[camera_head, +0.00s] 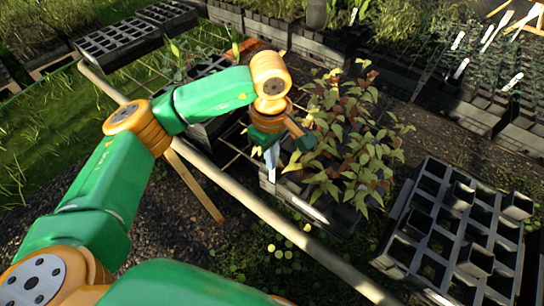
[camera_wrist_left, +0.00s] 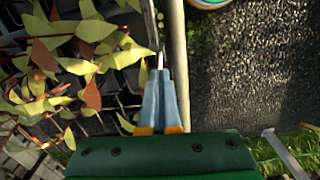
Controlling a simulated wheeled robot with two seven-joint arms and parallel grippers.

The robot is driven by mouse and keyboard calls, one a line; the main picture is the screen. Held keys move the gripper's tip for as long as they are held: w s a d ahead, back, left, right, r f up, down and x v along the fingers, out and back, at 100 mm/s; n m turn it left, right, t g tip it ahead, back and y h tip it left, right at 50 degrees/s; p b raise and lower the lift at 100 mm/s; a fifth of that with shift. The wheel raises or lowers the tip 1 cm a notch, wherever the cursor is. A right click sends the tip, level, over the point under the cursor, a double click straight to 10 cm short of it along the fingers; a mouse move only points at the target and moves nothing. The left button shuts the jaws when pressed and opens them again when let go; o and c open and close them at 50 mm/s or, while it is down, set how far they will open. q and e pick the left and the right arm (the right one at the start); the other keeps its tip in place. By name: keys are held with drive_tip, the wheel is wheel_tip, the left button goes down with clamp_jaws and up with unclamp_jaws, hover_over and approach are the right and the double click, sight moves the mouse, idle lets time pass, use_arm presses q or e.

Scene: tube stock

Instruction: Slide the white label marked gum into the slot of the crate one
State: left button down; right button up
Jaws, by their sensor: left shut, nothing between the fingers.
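My left gripper (camera_head: 272,176) hangs fingers-down at the near left corner of a dark crate (camera_head: 343,216) full of green and reddish leafy plants. Its pale blue fingers are together with nothing held, and they show in the left wrist view (camera_wrist_left: 160,72) beside the crate's leaves. A pale strip (camera_head: 309,209) lies along the crate's near side. I cannot read any writing on it, nor tell whether it is the gum label or sits in a slot. Which crate is crate one is not readable. My right gripper is out of view.
A long wooden rail (camera_head: 262,209) runs diagonally in front of the crate. An empty black cell tray (camera_head: 447,243) stands at the right. White labels (camera_head: 462,68) stick up among plants at the upper right. More black trays (camera_head: 120,38) are at the upper left.

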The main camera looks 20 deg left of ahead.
use_arm(q)
drive_tip(key=shift+f+b, duration=0.3)
drive_tip(key=shift+b, duration=0.15)
drive_tip(key=c, duration=1.1)
unclamp_jaws()
drive_tip(key=shift+r, duration=0.1)
drive_tip(key=shift+o, duration=0.2)
wheel_tip(320, 180, up, 7)
drive_tip(key=shift+b, duration=0.35)
drive_tip(key=shift+s, duration=0.1)
